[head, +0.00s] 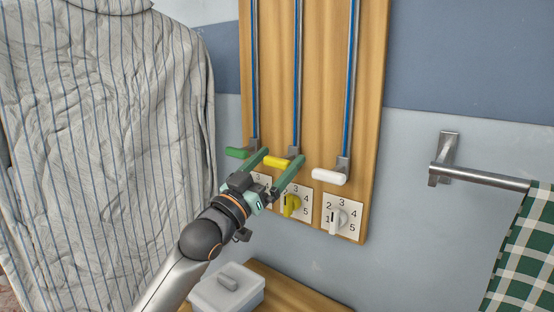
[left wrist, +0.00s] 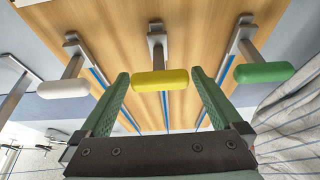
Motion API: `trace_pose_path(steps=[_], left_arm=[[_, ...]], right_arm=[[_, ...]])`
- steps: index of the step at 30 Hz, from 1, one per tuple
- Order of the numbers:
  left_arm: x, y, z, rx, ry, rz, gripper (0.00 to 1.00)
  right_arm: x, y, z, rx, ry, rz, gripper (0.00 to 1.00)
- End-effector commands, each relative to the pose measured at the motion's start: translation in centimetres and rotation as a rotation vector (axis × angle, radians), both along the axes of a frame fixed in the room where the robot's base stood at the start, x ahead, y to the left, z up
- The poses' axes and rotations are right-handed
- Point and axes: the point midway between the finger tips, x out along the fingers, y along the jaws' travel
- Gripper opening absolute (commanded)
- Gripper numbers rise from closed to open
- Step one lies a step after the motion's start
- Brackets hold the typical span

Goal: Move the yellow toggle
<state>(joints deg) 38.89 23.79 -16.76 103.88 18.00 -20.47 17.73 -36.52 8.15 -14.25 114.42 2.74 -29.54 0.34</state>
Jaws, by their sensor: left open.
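The yellow toggle (head: 276,161) is a short rounded bar on a grey bracket at the low end of the middle blue rail (head: 297,80) on a wooden board. My left gripper (head: 283,157) is open in front of it. In the left wrist view the yellow toggle (left wrist: 162,80) lies across the space between the open fingers of my left gripper (left wrist: 160,76), with a finger near each end. I cannot tell whether either finger touches it. My right gripper is out of view.
A green toggle (head: 238,153) and a white toggle (head: 328,176) flank the yellow one closely. Numbered dials, one with a yellow knob (head: 292,205), sit below. A striped shirt (head: 105,140) hangs left, a towel rail (head: 480,176) is right, and a lidded grey box (head: 225,293) stands below.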

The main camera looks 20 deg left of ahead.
Motion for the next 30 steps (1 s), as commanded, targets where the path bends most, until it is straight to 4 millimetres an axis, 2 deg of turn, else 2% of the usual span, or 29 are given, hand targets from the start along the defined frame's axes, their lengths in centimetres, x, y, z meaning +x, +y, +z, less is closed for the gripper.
trace_pose_path(steps=[9,10,30], left_arm=[[0.28,-0.12,0.06,0.0,0.001,0.0,1.0],[0.28,-0.12,0.06,0.0,0.001,0.0,0.98],[0.23,-0.13,0.04,0.0,0.001,-0.001,0.22]], right_arm=[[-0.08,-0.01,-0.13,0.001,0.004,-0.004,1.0],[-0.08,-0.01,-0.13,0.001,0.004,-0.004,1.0],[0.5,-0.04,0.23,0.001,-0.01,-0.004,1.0]])
